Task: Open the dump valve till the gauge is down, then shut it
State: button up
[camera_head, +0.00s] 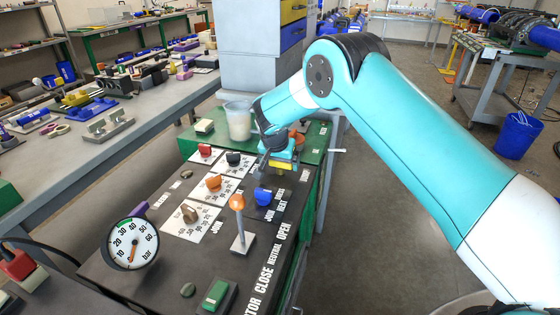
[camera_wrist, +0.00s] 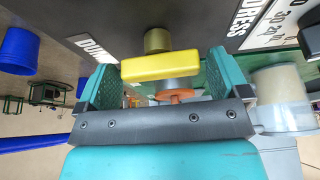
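The dump valve's yellow bar handle (camera_wrist: 160,67) shows in the wrist view on a brass stem, beside a label of which I read "DUM". My gripper (camera_wrist: 164,62) has its two teal fingers wide apart, one at each end of the handle. Only narrow gaps show there, and I see no clear grip. In the head view my gripper (camera_head: 280,154) is at the far end of the dark panel and hides most of the valve. The round gauge (camera_head: 133,243) is at the near left; its orange needle points downward, near the low end of the bar scale.
The panel (camera_head: 195,258) carries an orange-knobbed lever (camera_head: 238,215), a blue knob (camera_head: 263,196), orange (camera_head: 214,183) and red (camera_head: 205,150) knobs, and a green switch (camera_head: 216,294). A translucent bucket (camera_head: 239,122) stands left of my gripper.

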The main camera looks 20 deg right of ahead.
jog(key=c, duration=0.6)
jog(key=n+y, duration=0.1)
jog(key=n, duration=0.1)
jog(key=n+b, duration=0.1)
jog(key=n, duration=0.1)
jog(key=shift+d+n+t+y, duration=0.15)
jog(key=shift+n+t+y, duration=0.25)
jog(key=n+y+b, duration=0.1)
jog(key=n, duration=0.3)
jog(key=shift+d+y, duration=0.1)
jog(key=shift+y, duration=0.3)
jog(key=n, duration=0.2)
jog(key=n+y+b, duration=0.1)
jog(key=n, duration=0.2)
jog(key=shift+d+g+y, duration=0.1)
jog(key=shift+g+y, duration=0.2)
jog(key=shift+g, duration=0.1)
jog(key=shift+w+n+g+y+b, duration=0.1)
jog(key=shift+n+g+y+b, duration=0.4)
jog(key=shift+n, duration=1.5)
